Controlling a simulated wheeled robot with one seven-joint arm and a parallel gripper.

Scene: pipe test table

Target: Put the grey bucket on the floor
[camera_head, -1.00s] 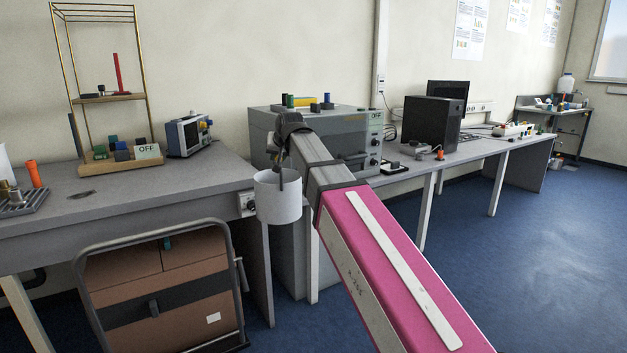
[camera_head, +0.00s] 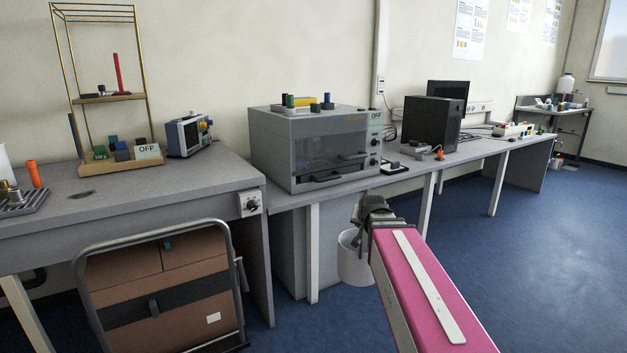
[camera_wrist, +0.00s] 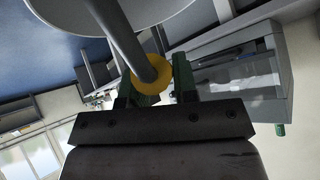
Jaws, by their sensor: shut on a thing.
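The light grey bucket (camera_head: 354,262) hangs below my gripper (camera_head: 362,222) in the head view, in front of the bench legs and low against the blue floor. In the wrist view my gripper (camera_wrist: 152,88) has its two green fingers shut on a grey bar with a yellow collar, part of the bucket's handle. The bucket (camera_wrist: 120,12) shows at the top edge of that view. My arm hides part of the bucket's right side in the head view. I cannot tell whether its base touches the blue floor (camera_head: 530,260).
A grey oven (camera_head: 315,150) stands on the long bench (camera_head: 300,197) behind the bucket. White bench legs (camera_head: 312,252) stand to its left. A cart with brown boxes (camera_head: 160,290) is at the lower left. The floor to the right is clear.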

